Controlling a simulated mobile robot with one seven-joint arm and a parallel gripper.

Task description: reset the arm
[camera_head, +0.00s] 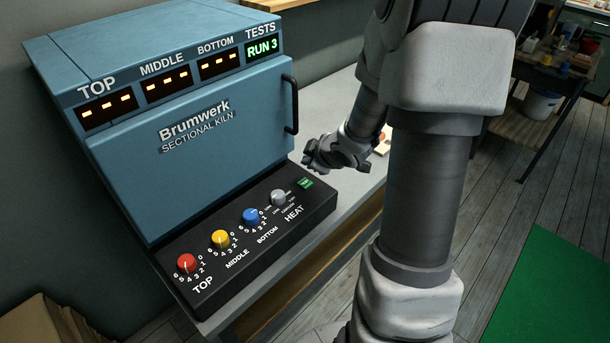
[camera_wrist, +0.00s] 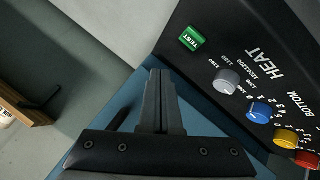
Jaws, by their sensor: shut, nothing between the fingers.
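My gripper (camera_head: 310,163) is shut and empty, in the air near the right end of the kiln's control panel (camera_head: 240,262). In the wrist view its two fingers (camera_wrist: 160,75) are together, with the green TEST button (camera_wrist: 192,38) beyond and a little right of their tips. The blue Brumwerk sectional kiln (camera_head: 190,150) has its door closed. Its panel carries a red knob (camera_head: 187,264), a yellow knob (camera_head: 220,239), a blue knob (camera_head: 250,217) and a grey HEAT knob (camera_head: 278,197). My forearm hides part of the bench behind it.
The kiln stands on a grey bench (camera_head: 335,105). A small pale object (camera_head: 383,147) lies behind my wrist. A dark side table (camera_head: 560,80) with a white bucket (camera_head: 541,103) stands at the back right. A green mat (camera_head: 545,290) lies on the wooden floor.

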